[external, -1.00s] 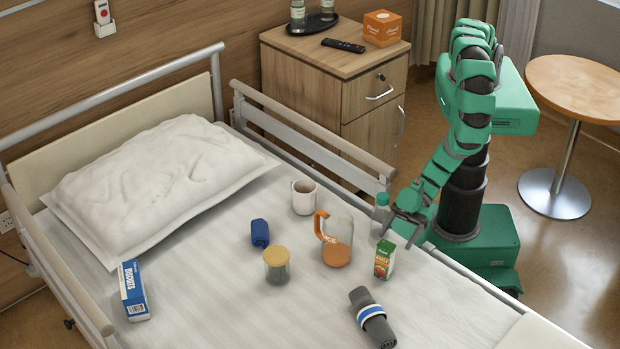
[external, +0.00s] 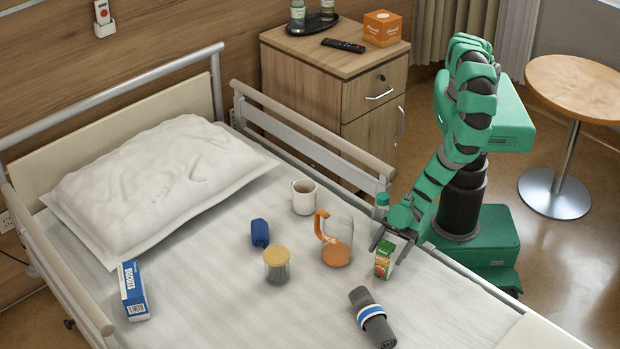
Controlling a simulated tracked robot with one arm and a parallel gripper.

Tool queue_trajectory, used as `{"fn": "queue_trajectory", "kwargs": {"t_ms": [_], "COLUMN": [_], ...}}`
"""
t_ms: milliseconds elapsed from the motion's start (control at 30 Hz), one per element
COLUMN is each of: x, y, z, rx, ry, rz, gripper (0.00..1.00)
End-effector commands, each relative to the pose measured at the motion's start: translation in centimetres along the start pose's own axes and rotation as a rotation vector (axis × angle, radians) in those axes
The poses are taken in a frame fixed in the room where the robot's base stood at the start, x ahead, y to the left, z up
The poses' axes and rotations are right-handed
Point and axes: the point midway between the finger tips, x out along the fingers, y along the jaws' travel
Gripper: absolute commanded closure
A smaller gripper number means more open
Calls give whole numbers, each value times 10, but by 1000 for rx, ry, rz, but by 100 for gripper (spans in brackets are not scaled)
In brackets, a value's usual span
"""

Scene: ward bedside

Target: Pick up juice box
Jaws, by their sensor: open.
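The juice box (external: 384,260) is a small green and white carton with a red fruit picture. It stands upright on the bed, right of the orange-lidded jug. My gripper (external: 388,248) is open, with its fingers pointing down around the upper part of the juice box. One dark finger shows at the box's left and the other at its right. Whether the fingers touch the box cannot be told from this view.
Close by stand a clear jug with orange handle and lid (external: 337,254) and a clear bottle with a green cap (external: 381,203). A rolled grey towel (external: 373,318), a jar (external: 277,267), a mug (external: 304,197), a blue item (external: 260,233) and a biscuit box (external: 133,290) lie around. The bed rail (external: 300,135) is behind.

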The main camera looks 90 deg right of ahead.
Motion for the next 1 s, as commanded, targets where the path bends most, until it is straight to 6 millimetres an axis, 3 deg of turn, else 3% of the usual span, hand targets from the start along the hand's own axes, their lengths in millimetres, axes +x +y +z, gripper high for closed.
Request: {"fn": "queue_trajectory", "kwargs": {"t_ms": [400,733,767,933,1000], "x": [35,38,38,38,38], "y": [-1,-1,-1,-1,-1], "z": [-1,-3,-3,-3,-3], "rx": [3,1,1,1,1], "ry": [7,2,2,3,3], "rz": [-1,0,0,0,0], "gripper": [31,31,34,81,85]}}
